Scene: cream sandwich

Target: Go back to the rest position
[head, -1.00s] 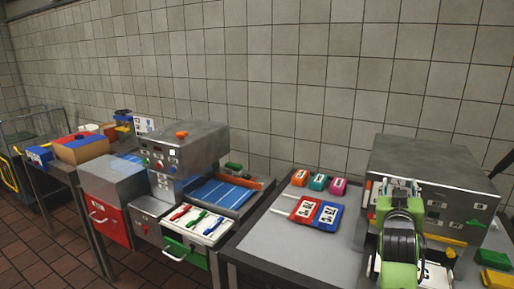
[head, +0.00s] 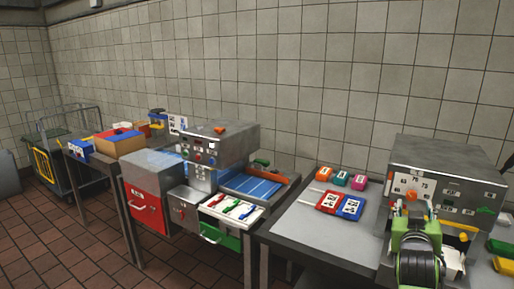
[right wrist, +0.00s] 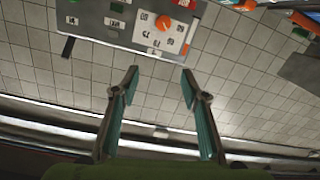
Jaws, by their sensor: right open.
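My right gripper (right wrist: 160,88) is open and empty in the right wrist view, its two fingers spread apart with teal inner pads. The grey panel of a machine with an orange knob (right wrist: 163,22) shows beyond the fingertips, apart from them. In the head view my green and black right arm stands at the lower right, in front of the metal machine (head: 450,163); the fingertips are hard to make out there. My left gripper is in neither view.
A machine (head: 222,142) with a drawer of coloured tools (head: 230,208) stands at centre left. A wire cart (head: 75,150) is at far left. Brown tiled floor (head: 60,255) lies clear in front.

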